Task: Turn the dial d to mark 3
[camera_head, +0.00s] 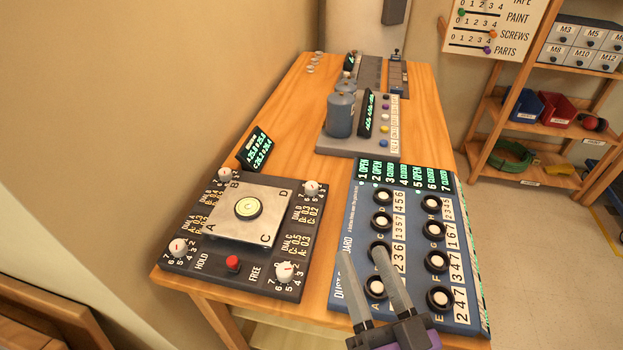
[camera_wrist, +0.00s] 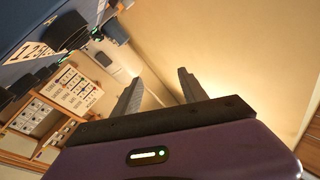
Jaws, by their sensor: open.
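A dark panel at the left carries a square metal plate (camera_head: 215,225) lettered A, B, C and D, with a round level (camera_head: 248,207) at its middle. The white dial beside corner D (camera_head: 311,188) stands at the panel's far right, with small numbers around it. Its pointer setting is too small to read. Other white dials stand beside corner A (camera_head: 178,247), corner B (camera_head: 225,175) and corner C (camera_head: 284,271). My gripper (camera_head: 362,253) is open and empty over the blue panel, right of and nearer than the D dial. Its fingers (camera_wrist: 160,75) show apart in the wrist view.
The blue panel (camera_head: 345,240) has several black-rimmed knobs and number strips; my fingers partly cover its left column. A red button (camera_head: 232,263) sits on the dark panel's front. A small green-lit display (camera_head: 254,148) stands behind it. A grey unit (camera_head: 340,147) with canisters stands farther back.

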